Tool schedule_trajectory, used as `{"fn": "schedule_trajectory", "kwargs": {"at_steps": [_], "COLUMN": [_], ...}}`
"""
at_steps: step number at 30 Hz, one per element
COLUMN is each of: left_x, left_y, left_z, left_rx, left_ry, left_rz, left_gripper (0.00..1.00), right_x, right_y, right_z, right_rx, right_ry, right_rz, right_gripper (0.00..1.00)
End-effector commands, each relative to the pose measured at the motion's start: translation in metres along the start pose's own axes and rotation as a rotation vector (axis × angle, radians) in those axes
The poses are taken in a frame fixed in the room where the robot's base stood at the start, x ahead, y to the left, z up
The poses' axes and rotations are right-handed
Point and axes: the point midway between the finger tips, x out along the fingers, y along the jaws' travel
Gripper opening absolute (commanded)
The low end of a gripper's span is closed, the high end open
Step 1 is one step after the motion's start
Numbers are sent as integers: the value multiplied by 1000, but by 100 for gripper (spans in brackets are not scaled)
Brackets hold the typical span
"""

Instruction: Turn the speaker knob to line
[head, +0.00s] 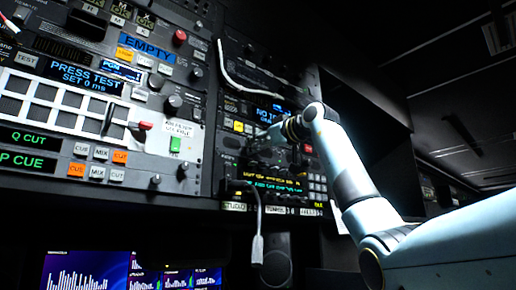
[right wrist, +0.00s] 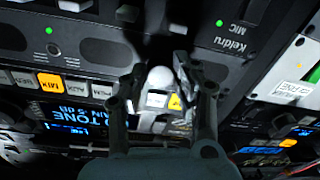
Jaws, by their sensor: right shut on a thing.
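My right gripper (head: 272,134) reaches in from the right in the head view and is at the dark rack panel (head: 228,165). Its jaws are largely hidden by the wrist there. In the right wrist view the two fingers of the right gripper (right wrist: 158,66) stand on either side of a pale round knob (right wrist: 160,78) and are shut on it. A line mark on the knob or panel is too small or shaded to make out. I cannot read a label naming this knob as the speaker knob. My left gripper is not in view.
Buttons and small displays (head: 272,185) crowd the panel close around the gripper. A white cable (head: 235,80) hangs over the upper panel, and a grey cable with a plug (head: 257,240) hangs below. Screens (head: 85,272) are at the lower left. Open dark space lies right of the rack.

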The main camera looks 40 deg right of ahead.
Motion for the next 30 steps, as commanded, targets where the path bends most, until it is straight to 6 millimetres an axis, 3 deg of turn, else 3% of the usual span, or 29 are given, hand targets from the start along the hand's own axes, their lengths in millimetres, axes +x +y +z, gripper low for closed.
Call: {"fn": "schedule_trajectory", "kwargs": {"at_steps": [21, 22, 26, 30], "left_x": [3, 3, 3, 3], "left_y": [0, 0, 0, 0], "left_z": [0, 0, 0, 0], "left_rx": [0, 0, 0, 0], "left_ry": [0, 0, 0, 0], "left_rz": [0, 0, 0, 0], "left_gripper": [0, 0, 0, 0], "right_x": [2, 2, 1, 1], "right_y": [-2, -2, -1, -1], "right_z": [5, 5, 3, 2], "right_rx": [76, 76, 75, 74], "right_ry": [-9, -9, -6, -3], "right_rz": [-4, -4, -3, -2], "right_gripper": [0, 32, 49, 51]}}
